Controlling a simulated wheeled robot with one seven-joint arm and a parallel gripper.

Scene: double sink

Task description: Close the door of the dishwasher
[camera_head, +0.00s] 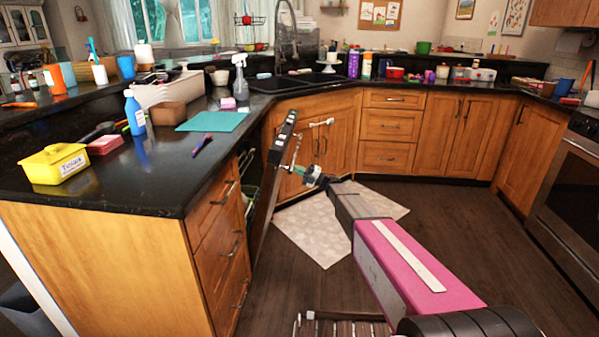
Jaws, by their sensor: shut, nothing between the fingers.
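The dishwasher door (270,198) is a dark panel seen nearly edge-on, just right of the drawers in the left counter. It stands ajar, steeply tilted with its top edge leaning out to the right, away from the counter front. The dark dishwasher opening (248,165) shows as a narrow gap behind it, with a rack just visible inside. My gripper (296,170) is shut and empty on the outer, right side of the door, near its upper half. Its tips are very close to the door; I cannot tell whether they touch.
A pale mat (325,240) lies on the dark wood floor under my arm. Wooden drawers (225,240) stand left of the door, corner sink cabinets (330,150) behind it. The counter above holds a teal mat (212,121) and a blue bottle (135,113). Floor to the right is clear.

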